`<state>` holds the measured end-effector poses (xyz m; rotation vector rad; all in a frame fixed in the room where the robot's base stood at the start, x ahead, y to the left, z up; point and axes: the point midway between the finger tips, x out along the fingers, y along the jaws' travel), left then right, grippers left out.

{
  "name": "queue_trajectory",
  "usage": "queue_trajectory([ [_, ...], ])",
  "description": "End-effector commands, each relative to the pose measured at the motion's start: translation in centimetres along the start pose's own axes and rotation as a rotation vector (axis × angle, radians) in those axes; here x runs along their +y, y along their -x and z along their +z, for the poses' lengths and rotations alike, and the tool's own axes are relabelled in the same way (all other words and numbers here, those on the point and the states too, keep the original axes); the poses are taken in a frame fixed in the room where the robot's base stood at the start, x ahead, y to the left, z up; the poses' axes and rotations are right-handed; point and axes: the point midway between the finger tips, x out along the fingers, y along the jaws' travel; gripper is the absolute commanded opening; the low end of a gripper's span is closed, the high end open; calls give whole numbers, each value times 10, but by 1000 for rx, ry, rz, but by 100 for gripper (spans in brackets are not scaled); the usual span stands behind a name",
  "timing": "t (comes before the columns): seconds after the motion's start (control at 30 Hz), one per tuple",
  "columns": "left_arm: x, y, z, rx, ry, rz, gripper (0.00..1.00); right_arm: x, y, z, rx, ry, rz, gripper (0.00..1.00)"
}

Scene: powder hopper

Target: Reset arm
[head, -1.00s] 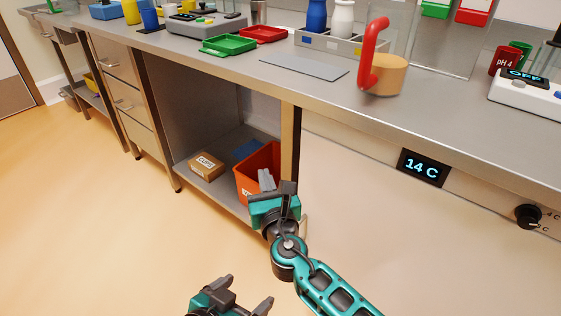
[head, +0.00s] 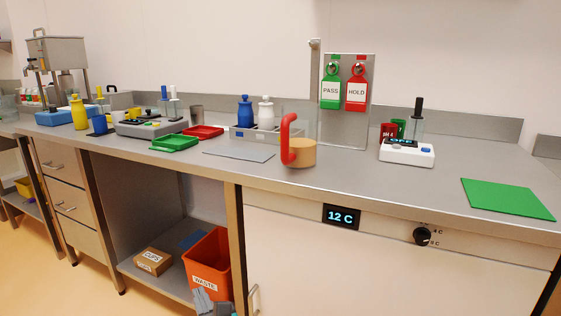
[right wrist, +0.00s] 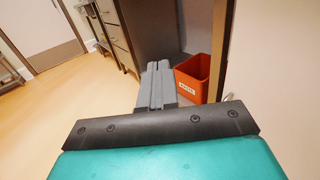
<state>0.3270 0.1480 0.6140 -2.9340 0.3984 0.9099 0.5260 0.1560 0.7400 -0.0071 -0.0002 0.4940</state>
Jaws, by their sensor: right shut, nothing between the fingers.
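My right gripper (head: 203,298) shows at the bottom edge of the head view, in front of the orange waste bin (head: 207,262). Only its grey fingers and a bit of teal body show there. In the right wrist view the two grey fingers (right wrist: 156,86) lie together, shut and empty, pointing toward the open shelf space. The waste bin (right wrist: 194,78) is just right of the fingers in that view. My left gripper is out of view.
The steel counter (head: 340,185) holds a red-handled tan object (head: 301,152), green and red trays, bottles in a rack, a white device (head: 406,152) and a green mat (head: 508,198). A cardboard box (head: 152,262) sits on the lower shelf. Floor at left is clear.

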Motion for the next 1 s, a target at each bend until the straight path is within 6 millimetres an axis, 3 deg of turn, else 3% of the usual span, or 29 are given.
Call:
queue_trajectory([
  [0.03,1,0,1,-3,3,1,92,-35,6,-23,30,52,-33,0],
  [0.17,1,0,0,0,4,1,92,-96,20,-58,81,148,-83,0],
  [0.4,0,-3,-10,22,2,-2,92,-234,68,-109,192,353,-191,0],
  [0.6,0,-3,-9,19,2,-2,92,-328,112,-124,267,491,-264,0],
  [0.73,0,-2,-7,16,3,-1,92,-380,139,-125,308,568,-305,0],
  [0.77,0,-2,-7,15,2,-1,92,-391,145,-125,318,586,-314,0],
  [0.83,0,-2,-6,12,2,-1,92,-372,158,-138,319,368,-337,0],
  [1.0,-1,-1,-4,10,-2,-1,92,-347,193,-157,311,-182,-438,0],
])
